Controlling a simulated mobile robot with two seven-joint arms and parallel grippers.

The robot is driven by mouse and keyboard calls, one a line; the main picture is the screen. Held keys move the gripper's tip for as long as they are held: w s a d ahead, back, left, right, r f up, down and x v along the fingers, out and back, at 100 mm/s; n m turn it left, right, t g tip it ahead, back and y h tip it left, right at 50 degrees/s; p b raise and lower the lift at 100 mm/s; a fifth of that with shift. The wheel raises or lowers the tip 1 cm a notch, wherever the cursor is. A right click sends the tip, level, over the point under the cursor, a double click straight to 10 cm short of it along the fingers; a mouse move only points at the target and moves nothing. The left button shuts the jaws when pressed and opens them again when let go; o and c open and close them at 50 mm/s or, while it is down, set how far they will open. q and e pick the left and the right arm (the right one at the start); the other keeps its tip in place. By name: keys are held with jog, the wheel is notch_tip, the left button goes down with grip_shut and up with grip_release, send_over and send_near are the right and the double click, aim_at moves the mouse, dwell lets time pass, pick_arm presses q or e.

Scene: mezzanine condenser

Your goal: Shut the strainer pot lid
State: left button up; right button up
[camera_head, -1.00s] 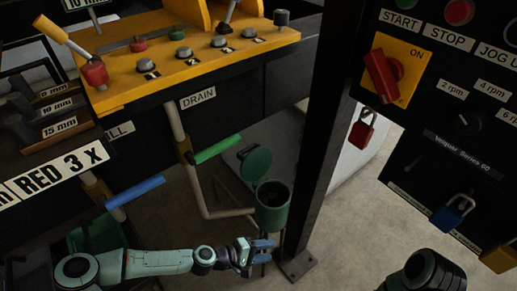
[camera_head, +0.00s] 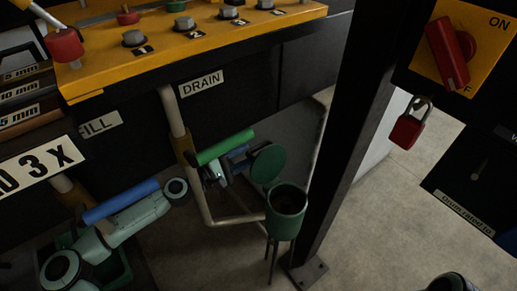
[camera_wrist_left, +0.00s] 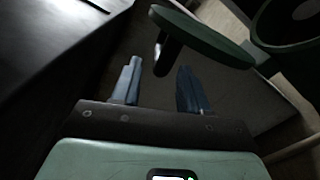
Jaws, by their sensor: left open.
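The strainer pot (camera_head: 287,221) is a green cup on thin legs beside the dark post. Its round green lid (camera_head: 268,165) stands open, tilted up behind the pot's left rim. In the left wrist view the lid (camera_wrist_left: 207,38) is a dark green disc just beyond the fingers, with a dark stub under it. The pot (camera_wrist_left: 283,30) shows there at the upper right. My left gripper (camera_head: 240,160) is open and empty, left of the lid and partly hidden behind the green drain handle. Its two blue fingers (camera_wrist_left: 160,88) are apart, not visibly touching the lid. My right gripper is out of view.
The green handle (camera_head: 225,147) and its pipe (camera_head: 190,165) stand in front of my left gripper. A blue handle (camera_head: 120,201) crosses my left forearm. The black post (camera_head: 345,140) rises right of the pot. A red padlock (camera_head: 407,131) hangs at the right.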

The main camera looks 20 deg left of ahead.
aim_at(266, 143)
pick_arm(q)
jog(key=x, duration=0.6)
jog(key=shift+w+b, duration=0.1)
jog(key=shift+b, duration=0.3)
jog(key=shift+r, duration=0.1)
grip_shut()
